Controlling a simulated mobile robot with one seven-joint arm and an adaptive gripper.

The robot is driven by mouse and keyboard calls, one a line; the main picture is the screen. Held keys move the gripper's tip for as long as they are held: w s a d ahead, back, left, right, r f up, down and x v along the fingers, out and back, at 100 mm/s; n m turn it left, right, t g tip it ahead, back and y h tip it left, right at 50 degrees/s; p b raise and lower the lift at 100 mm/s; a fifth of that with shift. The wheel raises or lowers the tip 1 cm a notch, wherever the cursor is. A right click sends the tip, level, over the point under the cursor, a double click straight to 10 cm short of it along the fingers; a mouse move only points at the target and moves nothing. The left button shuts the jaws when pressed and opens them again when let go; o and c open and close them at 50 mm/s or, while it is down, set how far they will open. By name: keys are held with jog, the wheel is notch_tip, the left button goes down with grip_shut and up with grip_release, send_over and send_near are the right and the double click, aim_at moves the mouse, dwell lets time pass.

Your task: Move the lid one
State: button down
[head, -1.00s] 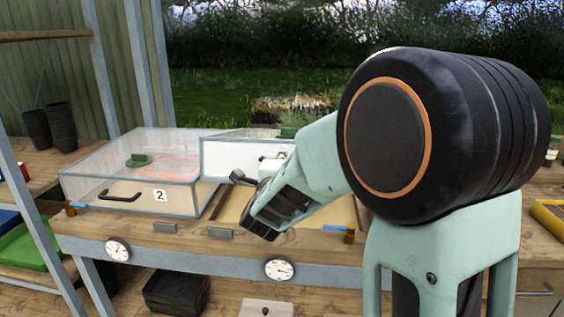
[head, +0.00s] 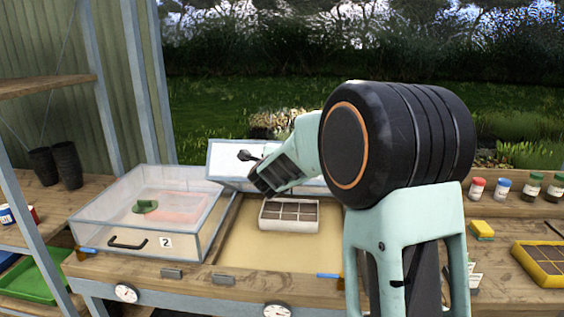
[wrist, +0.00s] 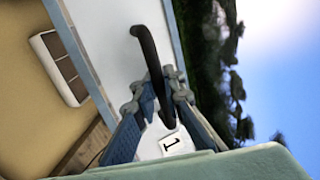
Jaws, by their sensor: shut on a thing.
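Lid one is a pale panel in a grey frame, tilted up behind the right-hand bed in the head view (head: 228,158). In the wrist view its white face (wrist: 108,35) carries a "1" label (wrist: 172,143) and a curved black handle (wrist: 146,45). My gripper (wrist: 158,98) is shut on this handle in the wrist view.
The right-hand bed (head: 245,252) is open and sandy, with a white divided tray (head: 289,228) inside. Left of it stands the closed clear box with lid two (head: 165,185), holding a green item. A yellow tray (head: 545,275), a sponge (head: 482,231) and several jars stand at the right.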

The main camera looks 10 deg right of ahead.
jog(key=shift+w+d+r+p, duration=0.25)
jog(key=shift+w+r+p, duration=0.4)
jog(key=shift+w+r, duration=0.35)
jog(key=shift+w+d+r+p, duration=0.25)
jog(key=shift+w+r+p, duration=0.5)
jog(key=shift+r, duration=0.3)
jog(key=c, duration=2)
grip_release()
jog(key=shift+f, duration=0.1)
jog(key=v, duration=1.2)
